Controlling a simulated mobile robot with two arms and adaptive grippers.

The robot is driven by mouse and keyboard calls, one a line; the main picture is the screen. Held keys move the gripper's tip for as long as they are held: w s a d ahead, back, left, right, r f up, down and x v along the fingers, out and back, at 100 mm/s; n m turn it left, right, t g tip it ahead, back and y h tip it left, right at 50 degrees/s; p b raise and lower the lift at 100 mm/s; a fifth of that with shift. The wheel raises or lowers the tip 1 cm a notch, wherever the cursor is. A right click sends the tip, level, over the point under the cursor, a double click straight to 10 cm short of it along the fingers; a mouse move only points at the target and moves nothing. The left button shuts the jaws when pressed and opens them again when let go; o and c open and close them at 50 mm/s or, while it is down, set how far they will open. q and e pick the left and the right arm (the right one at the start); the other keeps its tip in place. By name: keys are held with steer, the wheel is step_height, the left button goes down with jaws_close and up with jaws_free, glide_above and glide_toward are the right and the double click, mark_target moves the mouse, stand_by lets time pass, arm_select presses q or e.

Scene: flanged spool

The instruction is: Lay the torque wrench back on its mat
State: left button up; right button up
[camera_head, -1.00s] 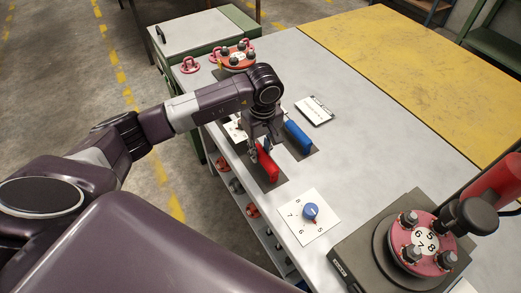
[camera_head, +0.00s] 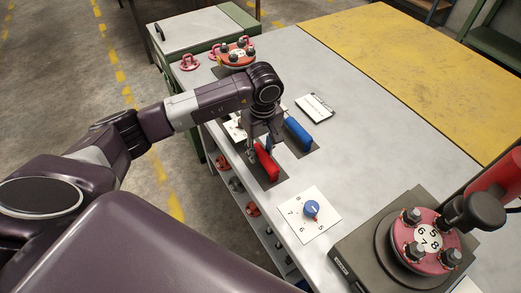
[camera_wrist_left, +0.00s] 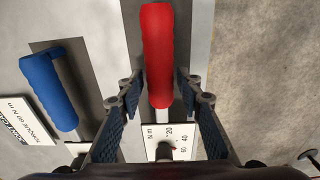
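The torque wrench with a red handle (camera_head: 267,166) is at my left gripper (camera_head: 258,148), near the bench's front edge. In the left wrist view the red handle (camera_wrist_left: 157,50) runs between my fingertips (camera_wrist_left: 160,88), which lie close along both sides of its lower end. My right gripper is not in view.
A blue-handled tool (camera_head: 297,134) lies on another dark mat beside the red one.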

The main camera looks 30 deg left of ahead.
arm_select(q)
steer(key=shift+o, duration=0.7)
steer(key=shift+s, duration=0.1)
step_height(320, 180, up, 12)
steer(key=shift+d, duration=0.25)
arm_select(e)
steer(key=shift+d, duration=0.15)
arm_select(q)
steer(key=shift+s, duration=0.15)
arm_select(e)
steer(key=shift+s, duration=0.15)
